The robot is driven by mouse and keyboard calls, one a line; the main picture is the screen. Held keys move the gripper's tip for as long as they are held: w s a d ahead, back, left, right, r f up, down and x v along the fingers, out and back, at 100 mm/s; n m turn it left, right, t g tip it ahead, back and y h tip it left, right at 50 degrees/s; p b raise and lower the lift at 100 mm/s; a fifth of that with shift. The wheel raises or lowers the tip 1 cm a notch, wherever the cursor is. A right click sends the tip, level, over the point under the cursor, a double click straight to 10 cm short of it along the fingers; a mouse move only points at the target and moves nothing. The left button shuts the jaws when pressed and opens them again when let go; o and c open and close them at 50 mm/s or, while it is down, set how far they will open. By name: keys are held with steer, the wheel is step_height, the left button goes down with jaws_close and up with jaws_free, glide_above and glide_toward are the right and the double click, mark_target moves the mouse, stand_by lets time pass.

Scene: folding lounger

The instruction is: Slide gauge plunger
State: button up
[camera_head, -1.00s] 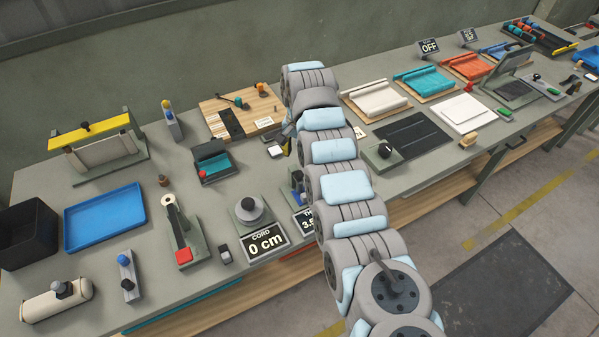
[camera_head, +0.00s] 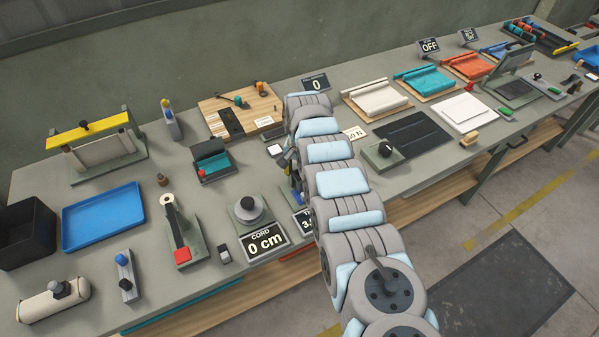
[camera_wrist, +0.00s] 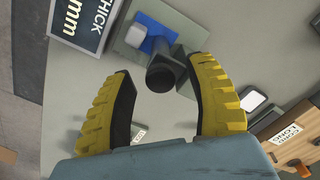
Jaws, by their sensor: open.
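The thickness gauge shows in the wrist view as a grey-green base (camera_wrist: 128,44) with a blue block, a pale pad and a dark round-ended plunger (camera_wrist: 168,76). My gripper (camera_wrist: 160,72) is open, its yellow ribbed fingers on either side of the plunger's dark end. I cannot tell whether either finger touches it. The gauge's sign (camera_wrist: 84,18), reading "THICK mm", stands at the upper left. In the head view my arm hides most of the gauge and the gripper; part of its sign (camera_head: 302,222) shows.
In the head view the cord device (camera_head: 250,209) and its "0 cm" sign (camera_head: 265,241) stand left of the arm. A white-topped block (camera_wrist: 253,101) and a wooden board (camera_wrist: 297,150) lie right of the gripper in the wrist view.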

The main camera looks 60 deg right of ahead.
jaws_close()
steer(key=shift+r, duration=0.15)
step_height(320, 180, up, 2)
steer(key=p, duration=0.3)
stand_by(0.4)
jaws_free()
